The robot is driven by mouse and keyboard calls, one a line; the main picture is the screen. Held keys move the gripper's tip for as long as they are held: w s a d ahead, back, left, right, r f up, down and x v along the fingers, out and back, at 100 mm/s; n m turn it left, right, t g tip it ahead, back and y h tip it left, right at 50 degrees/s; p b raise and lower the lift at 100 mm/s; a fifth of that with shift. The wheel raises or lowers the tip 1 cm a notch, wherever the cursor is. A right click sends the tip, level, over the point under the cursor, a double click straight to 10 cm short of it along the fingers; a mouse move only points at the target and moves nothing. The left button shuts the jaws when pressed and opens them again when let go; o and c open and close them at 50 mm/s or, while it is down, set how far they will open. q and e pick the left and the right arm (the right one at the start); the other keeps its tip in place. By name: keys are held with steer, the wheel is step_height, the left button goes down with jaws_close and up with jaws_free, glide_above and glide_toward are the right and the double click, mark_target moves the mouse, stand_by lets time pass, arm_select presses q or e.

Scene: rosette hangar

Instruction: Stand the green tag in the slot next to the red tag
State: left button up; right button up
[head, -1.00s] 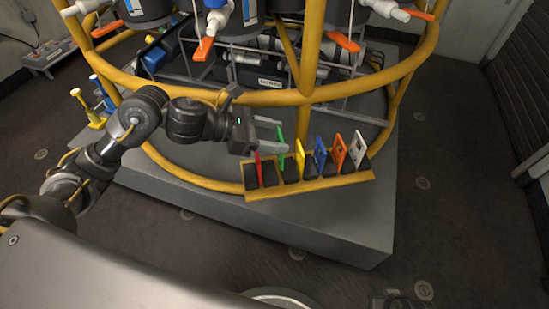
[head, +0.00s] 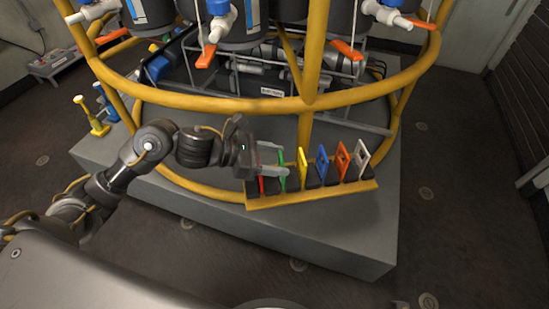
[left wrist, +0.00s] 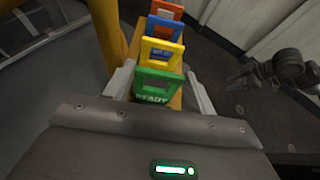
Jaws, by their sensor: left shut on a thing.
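My left gripper (head: 280,171) is shut on the green tag (head: 282,176), one finger on each side of it. In the left wrist view the green tag (left wrist: 158,86) stands upright between the two fingers, with light lettering partly visible. It is at the rack, between the red and yellow tags; whether its foot is down in the slot is hidden. The red tag (head: 261,185) stands in the yellow rack (head: 310,199) at its left end, under the gripper. A dark arm (left wrist: 285,75) at the right of the left wrist view seems to be my right one; its jaws are unclear.
Yellow (head: 302,164), blue (head: 322,162), orange (head: 341,160) and white (head: 360,160) tags stand rightward in the rack. A yellow ring rail (head: 240,101) and a post (head: 305,130) stand close behind. The grey plinth (head: 310,243) is bare in front.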

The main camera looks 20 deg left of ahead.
arm_select(q)
steer(key=shift+f, duration=0.1)
steer(key=o, duration=1.2)
arm_select(e)
steer(key=shift+r, duration=0.45)
arm_select(q)
steer(key=shift+s+a+r, duration=0.1)
steer(key=shift+a+r, duration=0.2)
steer(key=v, duration=1.1)
arm_select(e)
steer(key=shift+s+r, duration=0.1)
steer(key=shift+r, duration=0.3)
arm_select(q)
steer(key=shift+s+a+r, duration=0.1)
steer(key=shift+s, duration=0.05)
arm_select(e)
steer(key=shift+f, duration=0.1)
